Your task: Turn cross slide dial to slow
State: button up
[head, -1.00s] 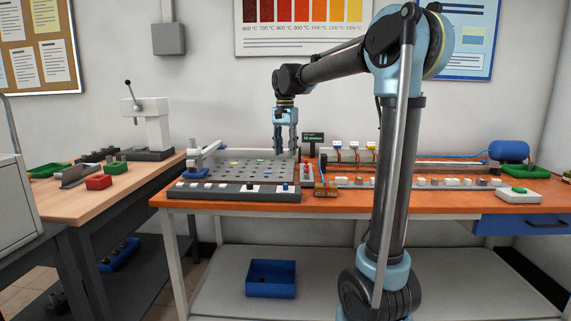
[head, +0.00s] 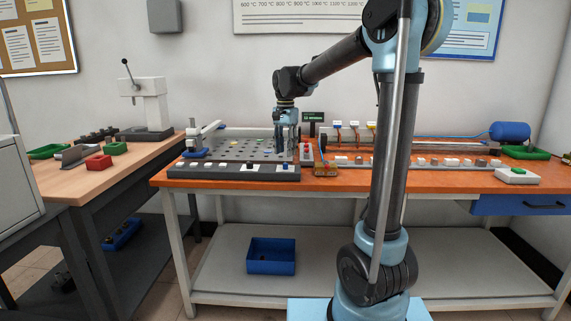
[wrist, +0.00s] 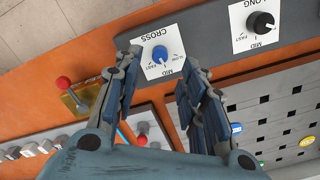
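The blue CROSS dial (wrist: 160,55) sits on a white label on the dark control panel (wrist: 205,47) in the wrist view. The label reads upside down there, with FAST at left, MID below and SLOW at right. I cannot make out the dial's pointer clearly. My gripper (wrist: 163,64) is open, one finger on each side of the dial in this view, with nothing held. Contact cannot be told. In the head view the dial (head: 285,167) is small at the right end of the panel, and my gripper (head: 287,150) hangs just above and behind it.
A black LONG dial (wrist: 262,22) is on the same panel. A red-knobbed lever on a brass base (wrist: 66,86) and another red knob (wrist: 142,128) stand close by. The perforated plate (wrist: 275,120) with coloured discs lies behind the panel.

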aim_at(285, 166)
jog(key=shift+f, duration=2.85)
grip_shut()
